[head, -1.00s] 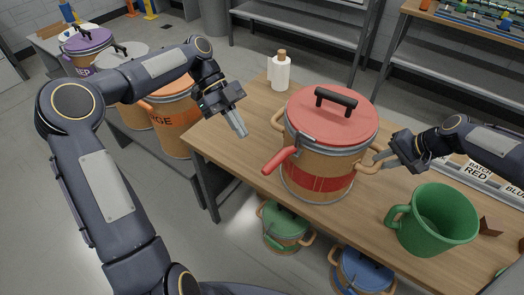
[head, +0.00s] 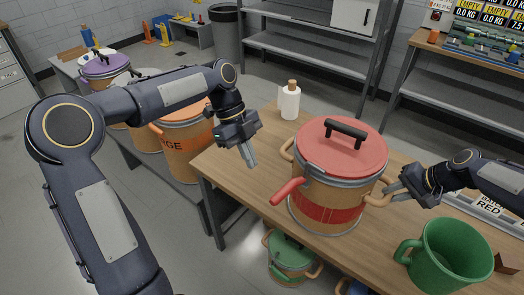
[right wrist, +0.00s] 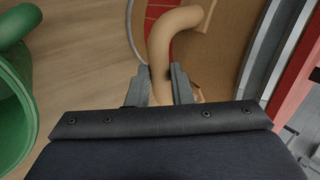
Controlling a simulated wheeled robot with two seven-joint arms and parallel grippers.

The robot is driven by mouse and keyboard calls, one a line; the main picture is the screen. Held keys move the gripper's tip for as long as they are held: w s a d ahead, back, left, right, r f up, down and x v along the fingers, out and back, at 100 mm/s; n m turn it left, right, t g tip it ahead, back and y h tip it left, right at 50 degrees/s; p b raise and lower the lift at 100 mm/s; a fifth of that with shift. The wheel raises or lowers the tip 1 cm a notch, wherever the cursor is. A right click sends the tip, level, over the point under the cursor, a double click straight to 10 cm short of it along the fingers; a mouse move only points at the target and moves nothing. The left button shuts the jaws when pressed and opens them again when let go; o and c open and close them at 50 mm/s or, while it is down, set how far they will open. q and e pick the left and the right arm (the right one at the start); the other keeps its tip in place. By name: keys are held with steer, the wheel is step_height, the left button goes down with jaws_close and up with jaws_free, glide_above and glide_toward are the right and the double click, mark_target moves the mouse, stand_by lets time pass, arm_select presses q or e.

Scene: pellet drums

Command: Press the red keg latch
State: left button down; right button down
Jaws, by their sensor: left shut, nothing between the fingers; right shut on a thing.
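The red keg (head: 325,205) stands upright on the wooden table, with a tan body, a red band and a red lid (head: 340,150) with a black handle. Its red latch lever (head: 288,191) sticks out at the front left, below the lid rim. My left gripper (head: 252,162) is shut and empty, in the air to the left of the keg and apart from the latch. My right gripper (head: 396,193) is shut on the keg's right side handle (head: 375,200). In the right wrist view the tan handle (right wrist: 165,50) passes between the fingers (right wrist: 162,85).
A green mug (head: 447,258) stands at the table's right front. A white bottle (head: 289,103) stands behind the keg. Label strips lie on the right. An orange drum (head: 186,140) is on the left, a green keg (head: 290,255) under the table. The table left of the keg is clear.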

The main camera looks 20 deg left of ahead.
arm_select(q)
steer(key=s+d+f, duration=0.2)
steer(key=d+f, duration=0.2)
steer(key=d, duration=0.2)
steer(key=shift+s+f, duration=0.25)
steer(key=shift+s, duration=0.05)
steer(key=shift+s, duration=0.1)
steer(key=shift+s+d+n, duration=0.15)
steer(key=shift+d+n, duration=0.05)
steer(key=shift+n, duration=0.2)
